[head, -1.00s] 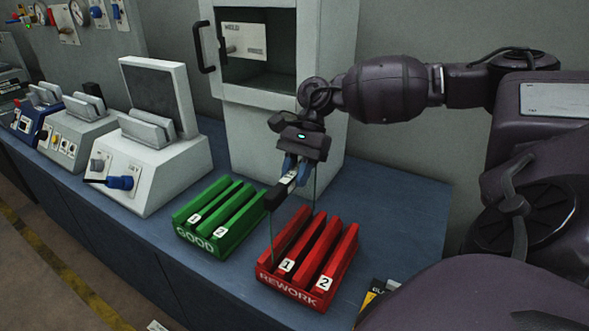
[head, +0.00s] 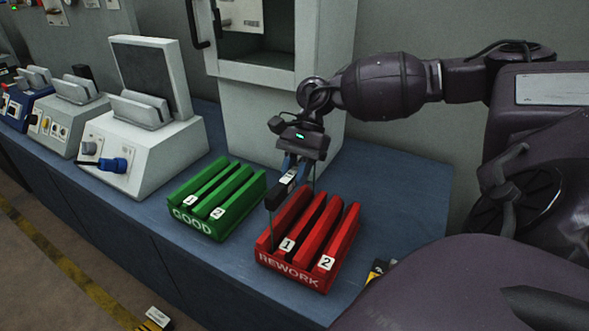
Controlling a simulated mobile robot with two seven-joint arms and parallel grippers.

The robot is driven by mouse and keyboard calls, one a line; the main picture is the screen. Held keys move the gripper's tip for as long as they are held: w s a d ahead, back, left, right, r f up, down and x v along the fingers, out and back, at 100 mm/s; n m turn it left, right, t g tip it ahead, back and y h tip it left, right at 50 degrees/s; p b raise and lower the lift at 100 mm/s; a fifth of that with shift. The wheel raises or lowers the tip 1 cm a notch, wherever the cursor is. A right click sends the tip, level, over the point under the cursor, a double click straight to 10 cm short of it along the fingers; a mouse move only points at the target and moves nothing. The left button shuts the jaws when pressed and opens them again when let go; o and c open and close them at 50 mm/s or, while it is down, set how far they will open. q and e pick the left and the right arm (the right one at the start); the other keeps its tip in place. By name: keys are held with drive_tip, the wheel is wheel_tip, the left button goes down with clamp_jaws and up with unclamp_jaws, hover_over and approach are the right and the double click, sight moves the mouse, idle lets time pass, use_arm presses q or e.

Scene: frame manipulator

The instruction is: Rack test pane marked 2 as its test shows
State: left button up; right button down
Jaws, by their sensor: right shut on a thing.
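My right gripper (head: 292,168) points down and is shut on the black top grip of a clear pane (head: 271,228). A small white label shows on the grip, but its mark is too small to read. The pane's thin edges hang over the left part of the red REWORK rack (head: 290,277), near its slot labelled 1. I cannot tell whether its lower edge is inside a slot. The rack's slot labelled 2 is to the right. The green GOOD rack (head: 193,222), with slots 1 and 2, stands to the left and looks empty. My left gripper is out of view.
A white tester (head: 150,120) with a dark screen and blue knob stands left of the racks. A white cabinet (head: 262,110) with an open chamber stands behind them. A black and yellow item (head: 376,271) lies right of the red rack. The blue bench (head: 395,190) is clear behind it.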

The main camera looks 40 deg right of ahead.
idle(0.4)
drive_tip(key=shift+f, duration=0.15)
drive_tip(key=shift+f, duration=0.45)
idle(0.4)
drive_tip(key=c, duration=0.9)
unclamp_jaws()
